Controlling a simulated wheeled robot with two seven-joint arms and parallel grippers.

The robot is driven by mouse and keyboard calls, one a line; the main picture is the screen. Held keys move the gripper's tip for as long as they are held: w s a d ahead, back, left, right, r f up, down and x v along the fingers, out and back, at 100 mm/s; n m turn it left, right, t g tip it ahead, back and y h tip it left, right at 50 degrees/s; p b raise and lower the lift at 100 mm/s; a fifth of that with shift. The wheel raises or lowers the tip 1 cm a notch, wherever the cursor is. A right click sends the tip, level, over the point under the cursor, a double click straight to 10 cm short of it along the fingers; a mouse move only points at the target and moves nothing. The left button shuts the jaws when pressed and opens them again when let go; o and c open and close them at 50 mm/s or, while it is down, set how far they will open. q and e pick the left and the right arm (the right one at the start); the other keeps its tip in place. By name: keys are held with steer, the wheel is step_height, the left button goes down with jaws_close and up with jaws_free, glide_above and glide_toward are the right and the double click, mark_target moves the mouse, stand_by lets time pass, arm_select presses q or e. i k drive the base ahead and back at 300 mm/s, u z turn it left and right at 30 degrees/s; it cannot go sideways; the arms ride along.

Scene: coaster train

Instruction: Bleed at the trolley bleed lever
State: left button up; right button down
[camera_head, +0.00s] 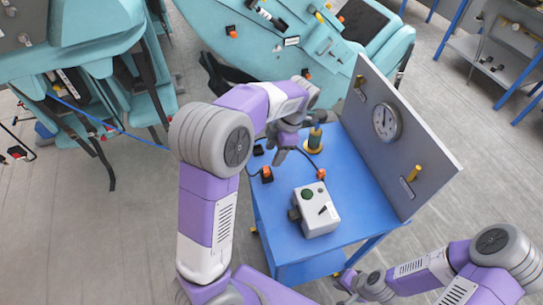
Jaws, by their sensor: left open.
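The blue trolley (345,167) carries an upright grey panel (420,130) with a round gauge (387,121). A yellow lever (414,172) sticks out of the panel's near right part, above a small label plate. A second, smaller yellow-brown lever (360,82) is at the panel's far left, also by a label. The labels are too small to read, so I cannot tell which is the bleed lever. My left gripper (284,148) is open above the trolley's left side, apart from both levers. My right gripper (345,282) is low by the trolley's near right corner; its fingers are unclear.
A grey-white box (316,211) with a green button stands on the trolley top. A green and yellow spool-like part (314,140) and orange-black connectors (267,174) are near my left gripper. Teal coaster cars (245,45) stand behind and left.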

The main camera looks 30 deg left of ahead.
mark_target(412, 178)
steer(key=k, duration=1)
